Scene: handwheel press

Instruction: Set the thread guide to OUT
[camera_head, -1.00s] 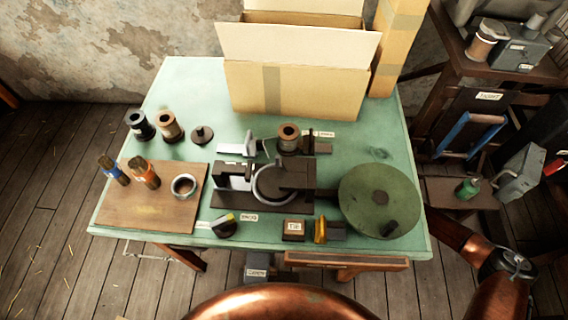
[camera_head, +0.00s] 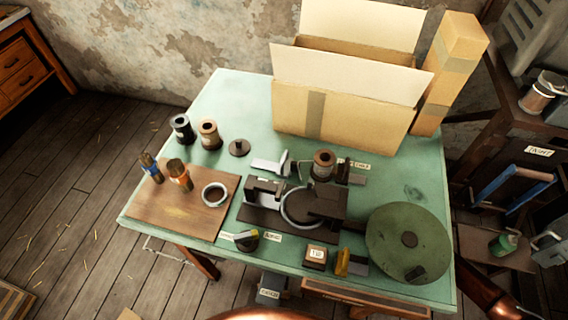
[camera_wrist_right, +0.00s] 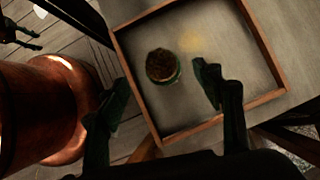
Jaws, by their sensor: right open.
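On the green table the dark handwheel press (camera_head: 290,222) stands with its big green wheel (camera_head: 407,243) at its right. A grey sliding piece with an upright plate (camera_head: 283,163) and a brown spool (camera_head: 323,165) on a bracket sit behind the press. Which part is the thread guide I cannot tell, and the small labels are too blurred to read. My right gripper (camera_wrist_right: 165,112) is open and empty in the right wrist view, above a wood-rimmed tray (camera_wrist_right: 263,45) holding a round brown-topped jar (camera_wrist_right: 162,66). A dark fingered shape (camera_wrist_right: 20,36) at upper left may be my left gripper.
An open cardboard box (camera_head: 340,112) and a tall carton (camera_head: 450,75) stand at the table's back. Spools, a wooden board (camera_head: 190,215) with brushes and a ring lie left. A cluttered stand is at right.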

